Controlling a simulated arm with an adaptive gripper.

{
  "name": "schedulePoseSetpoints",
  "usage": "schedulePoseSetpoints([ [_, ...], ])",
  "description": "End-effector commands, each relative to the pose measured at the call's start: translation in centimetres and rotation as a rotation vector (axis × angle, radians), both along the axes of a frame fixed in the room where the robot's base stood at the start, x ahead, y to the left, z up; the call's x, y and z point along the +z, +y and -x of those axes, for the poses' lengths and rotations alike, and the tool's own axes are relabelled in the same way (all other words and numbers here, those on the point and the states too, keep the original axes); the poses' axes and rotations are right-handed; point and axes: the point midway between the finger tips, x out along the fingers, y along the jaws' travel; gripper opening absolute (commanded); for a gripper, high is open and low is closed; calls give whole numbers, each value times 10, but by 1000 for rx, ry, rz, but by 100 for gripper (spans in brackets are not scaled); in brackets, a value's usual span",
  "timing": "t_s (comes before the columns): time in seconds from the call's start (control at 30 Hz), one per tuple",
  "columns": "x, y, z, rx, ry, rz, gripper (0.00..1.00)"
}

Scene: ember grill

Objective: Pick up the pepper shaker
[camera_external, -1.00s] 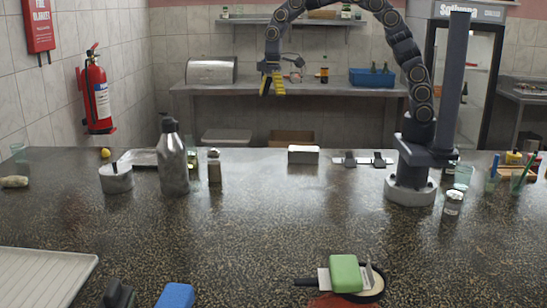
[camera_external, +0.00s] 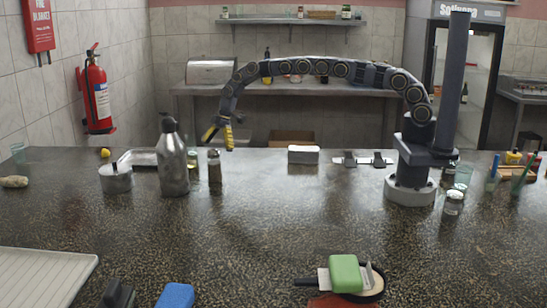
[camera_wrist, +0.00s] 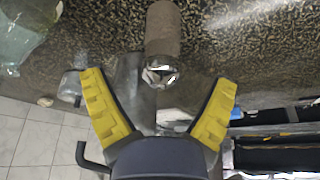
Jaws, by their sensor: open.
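The pepper shaker (camera_external: 215,168), a small brown cylinder with a metal top, stands upright on the dark speckled counter, just right of the tall steel bottle (camera_external: 173,165). In the wrist view a brown cylinder with a shiny metal cap (camera_wrist: 163,35), which looks like the shaker, lies ahead of the fingertips, near the middle. My gripper (camera_external: 219,137) is open and empty, its yellow fingers pointing down, above and near the shaker's top. In the wrist view my gripper (camera_wrist: 160,82) has its two fingers spread wide, with the shaker beyond them and apart from them.
A grey lidded pot (camera_external: 116,179) stands left of the bottle. A metal box (camera_external: 303,155) sits to the right of the shaker. A small jar (camera_external: 453,203) is near my base. A green block (camera_external: 345,273) lies at the front. The middle of the counter is clear.

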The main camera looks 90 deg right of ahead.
Motion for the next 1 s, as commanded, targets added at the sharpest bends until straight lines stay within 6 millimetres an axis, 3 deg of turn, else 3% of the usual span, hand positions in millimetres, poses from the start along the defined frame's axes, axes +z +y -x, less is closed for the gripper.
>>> schedulePoseSetpoints([
  [0.5,-48,23,-14,0,2,-1,87],
  [0.8,-52,24,-16,-2,0,0,87],
  [0.83,-52,24,-16,-2,0,0,81],
  [0.97,-52,24,-16,-2,1,0,25],
  [1.0,-52,24,-16,-2,1,0,18],
])
